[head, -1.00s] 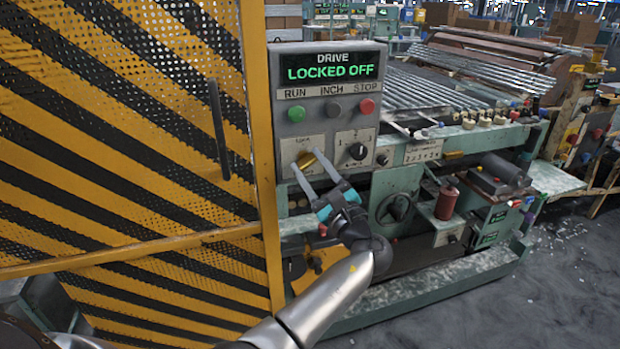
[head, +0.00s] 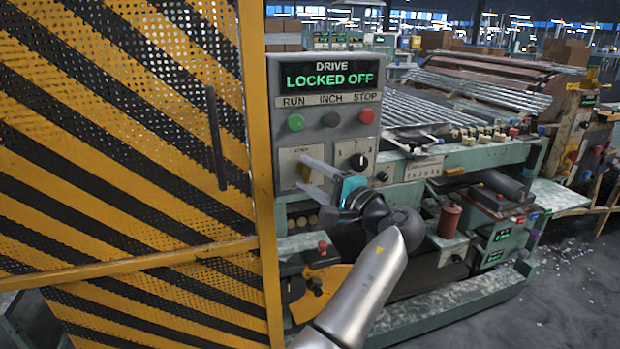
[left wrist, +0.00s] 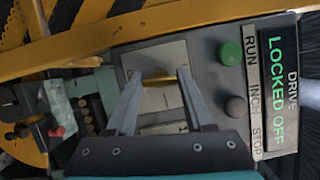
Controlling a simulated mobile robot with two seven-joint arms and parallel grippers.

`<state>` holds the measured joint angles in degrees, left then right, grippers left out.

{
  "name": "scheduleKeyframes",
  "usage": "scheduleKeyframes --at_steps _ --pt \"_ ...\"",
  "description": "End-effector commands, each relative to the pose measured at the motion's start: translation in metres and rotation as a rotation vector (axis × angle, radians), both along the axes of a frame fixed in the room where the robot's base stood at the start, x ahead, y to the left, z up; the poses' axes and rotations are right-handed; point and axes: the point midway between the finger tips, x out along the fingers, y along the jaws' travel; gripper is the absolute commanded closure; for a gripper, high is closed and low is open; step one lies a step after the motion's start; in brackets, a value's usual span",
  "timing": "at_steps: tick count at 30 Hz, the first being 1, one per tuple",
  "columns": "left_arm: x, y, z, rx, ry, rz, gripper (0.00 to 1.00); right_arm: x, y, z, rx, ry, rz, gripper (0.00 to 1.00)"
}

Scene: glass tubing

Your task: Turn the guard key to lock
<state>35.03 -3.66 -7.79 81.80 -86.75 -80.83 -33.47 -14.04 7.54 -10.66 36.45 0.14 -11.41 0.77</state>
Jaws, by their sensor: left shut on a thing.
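The guard key (left wrist: 161,82) is a small brass-yellow bar on a pale plate at the lower left of the grey control box (head: 275,120). My left gripper (head: 301,174) comes at the plate from the lower right. In the left wrist view, its two grey fingers (left wrist: 157,80) have their tips on either side of the key, shut on it. In the head view the fingers largely hide the key. The display (head: 329,75) on the box reads "LOCKED OFF" in green. My right gripper is in neither view.
Green, grey and red buttons sit above the key plate, and a black selector knob (head: 358,161) is right of it. A yellow-and-black striped mesh guard (head: 120,170) stands close on the left. The green machine (head: 470,150) with glass tubes lies to the right.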

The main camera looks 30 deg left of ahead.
Motion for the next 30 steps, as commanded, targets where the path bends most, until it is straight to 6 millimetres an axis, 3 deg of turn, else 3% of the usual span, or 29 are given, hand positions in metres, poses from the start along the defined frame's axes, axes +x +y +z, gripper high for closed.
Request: scheduleKeyframes --at_steps 25,26,30 --pt "-0.0002 0.0002 -0.0002 -0.095 -0.109 0.000 1.00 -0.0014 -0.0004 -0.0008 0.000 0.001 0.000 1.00" --pt "-0.0002 0.0002 -0.0001 -0.095 -0.109 0.000 0.46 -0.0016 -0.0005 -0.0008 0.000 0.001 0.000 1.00" --pt "-0.0002 0.0001 -0.0001 -0.094 -0.108 0.000 0.31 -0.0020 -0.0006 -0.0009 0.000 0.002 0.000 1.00"
